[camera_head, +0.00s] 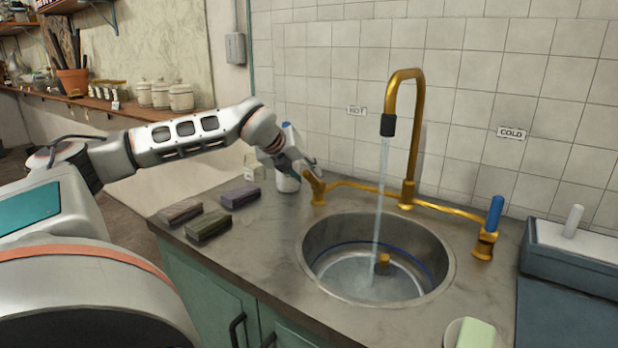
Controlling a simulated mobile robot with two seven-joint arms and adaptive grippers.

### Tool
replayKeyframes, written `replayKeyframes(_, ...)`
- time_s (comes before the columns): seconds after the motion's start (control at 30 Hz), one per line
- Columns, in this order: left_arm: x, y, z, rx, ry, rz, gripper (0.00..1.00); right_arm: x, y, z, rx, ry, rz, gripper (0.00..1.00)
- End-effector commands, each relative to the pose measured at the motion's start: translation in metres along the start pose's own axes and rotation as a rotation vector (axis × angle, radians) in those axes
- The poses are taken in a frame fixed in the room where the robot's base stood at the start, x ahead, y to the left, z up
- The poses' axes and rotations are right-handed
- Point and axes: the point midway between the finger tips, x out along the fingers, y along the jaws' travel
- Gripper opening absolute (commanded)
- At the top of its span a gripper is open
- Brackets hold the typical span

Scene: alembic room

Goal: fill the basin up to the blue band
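The round steel basin (318,232) is set in the grey counter. A blue band (345,244) runs around its inner wall. Water (345,275) covers the bottom, and at the back its surface lies below the band. A stream (381,190) falls from the brass spout (417,120) into it. A small brass piece (383,260) shows in the basin. The hot tap (317,190) is at the left, the cold tap (485,244) with its upright blue handle (495,212) at the right. My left gripper (307,167) is at the hot tap's top; its finger opening and contact are unclear. My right gripper is out of view.
A white bottle (288,180) stands behind my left gripper. Several dark bars, including a purple one (240,197), lie left of the basin. A pale green bar (475,334) is at the front right. A dark box (575,255) stands at the right. The tiled wall closes the back.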

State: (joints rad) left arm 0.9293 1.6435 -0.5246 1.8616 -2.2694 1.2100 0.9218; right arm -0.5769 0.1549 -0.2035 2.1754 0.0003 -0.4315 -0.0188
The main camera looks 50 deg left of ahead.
Motion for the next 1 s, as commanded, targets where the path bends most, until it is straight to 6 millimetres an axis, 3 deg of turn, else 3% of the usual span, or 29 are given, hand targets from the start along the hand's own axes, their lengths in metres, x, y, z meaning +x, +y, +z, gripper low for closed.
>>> replayKeyframes(0.3,-0.062,0.000,0.002,0.002,-0.005,0.001,0.34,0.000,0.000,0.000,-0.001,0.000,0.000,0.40)
replayKeyframes(0.5,-0.085,0.000,0.001,0.001,-0.003,-0.001,0.34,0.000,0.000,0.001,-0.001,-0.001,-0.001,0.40)
replayKeyframes(1.0,-0.091,0.000,0.001,0.000,-0.001,-0.001,0.34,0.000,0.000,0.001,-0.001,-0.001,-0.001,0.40)
